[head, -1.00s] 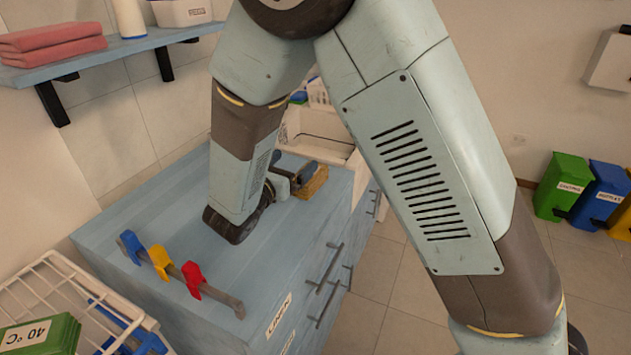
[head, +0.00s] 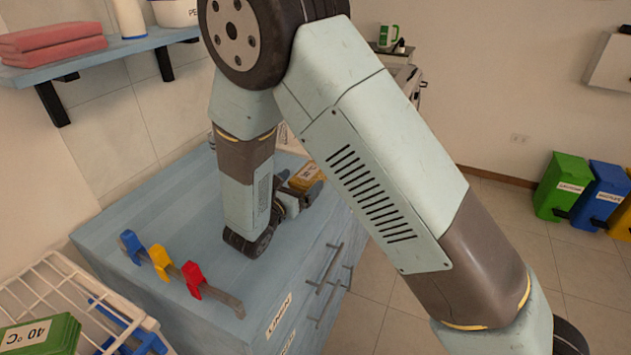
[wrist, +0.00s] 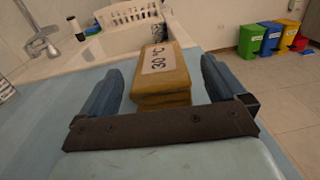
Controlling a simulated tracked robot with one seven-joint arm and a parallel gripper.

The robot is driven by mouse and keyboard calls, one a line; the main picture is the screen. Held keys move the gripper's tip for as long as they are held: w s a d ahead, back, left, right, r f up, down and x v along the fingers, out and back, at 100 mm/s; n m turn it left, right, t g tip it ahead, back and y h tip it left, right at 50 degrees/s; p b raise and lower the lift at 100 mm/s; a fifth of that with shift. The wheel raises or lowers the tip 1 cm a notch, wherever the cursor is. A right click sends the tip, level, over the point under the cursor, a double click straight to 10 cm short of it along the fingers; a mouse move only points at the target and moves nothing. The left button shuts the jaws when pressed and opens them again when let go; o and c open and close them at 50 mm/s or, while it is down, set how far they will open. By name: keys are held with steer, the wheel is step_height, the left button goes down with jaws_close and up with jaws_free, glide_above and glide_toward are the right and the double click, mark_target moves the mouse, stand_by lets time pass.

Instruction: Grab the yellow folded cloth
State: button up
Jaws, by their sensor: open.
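The yellow folded cloth (wrist: 163,78) lies on the blue countertop, with a "30 °C" label on its top. In the wrist view it sits between the two blue fingers of my gripper (wrist: 162,85), which is open, one finger on each side with gaps. In the head view the cloth (head: 307,176) shows partly behind my gripper (head: 300,194), near the right edge of the counter. Part of the cloth is hidden there by my gripper.
A metal rail with blue, yellow and red clips (head: 160,262) stands on the counter. A wire basket (head: 70,290) holding a green "40 °C" stack is at the left. A sink (wrist: 120,42) with a faucet lies beyond the cloth. Coloured bins (head: 590,195) stand at the right.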

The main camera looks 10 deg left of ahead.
mark_target(307, 174)
steer(key=shift+x, duration=2.2)
steer(key=c, duration=1.1)
